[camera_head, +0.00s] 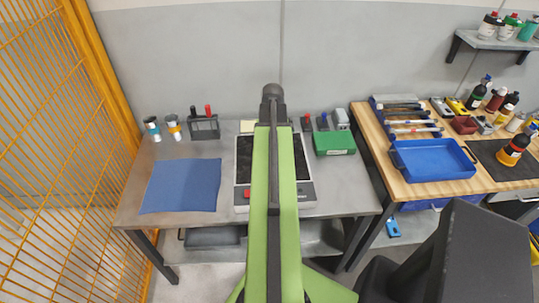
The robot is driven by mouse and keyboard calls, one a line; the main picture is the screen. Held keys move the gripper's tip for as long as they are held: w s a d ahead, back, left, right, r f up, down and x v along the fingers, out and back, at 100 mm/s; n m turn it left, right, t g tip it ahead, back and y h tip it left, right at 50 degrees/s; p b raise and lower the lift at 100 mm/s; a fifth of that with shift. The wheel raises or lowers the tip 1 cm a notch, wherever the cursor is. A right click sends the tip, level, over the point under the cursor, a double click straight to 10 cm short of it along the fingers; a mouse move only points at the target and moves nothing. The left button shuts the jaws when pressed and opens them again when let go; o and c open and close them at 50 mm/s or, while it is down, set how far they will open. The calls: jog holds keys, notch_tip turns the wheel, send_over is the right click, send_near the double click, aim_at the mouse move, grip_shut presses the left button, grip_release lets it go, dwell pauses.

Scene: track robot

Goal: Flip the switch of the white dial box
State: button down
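I cannot make out for sure which thing is the white dial box. A pale device with a black top panel (243,160) lies in the middle of the grey table, mostly behind my green arm. A red part (247,193) shows on its front left, and a dark part shows on its front right. A small light grey box (340,119) stands at the back right of the same table; no dial or switch is clear on it. My green arm stretches over the table's middle. No gripper fingers show.
On the grey table (130,205) lie a blue mat (181,186) and a green box (334,143). Small bottles and a dark holder (204,127) stand at the back left. A wooden bench (392,183) with a blue tray (471,170) is right. An orange mesh fence (60,150) closes the left.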

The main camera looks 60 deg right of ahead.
jog(key=shift+f+b, duration=0.5)
jog(key=shift+f, duration=0.05)
notch_tip(320, 180, up, 7)
jog(key=p, duration=0.7)
dwell(0.5)
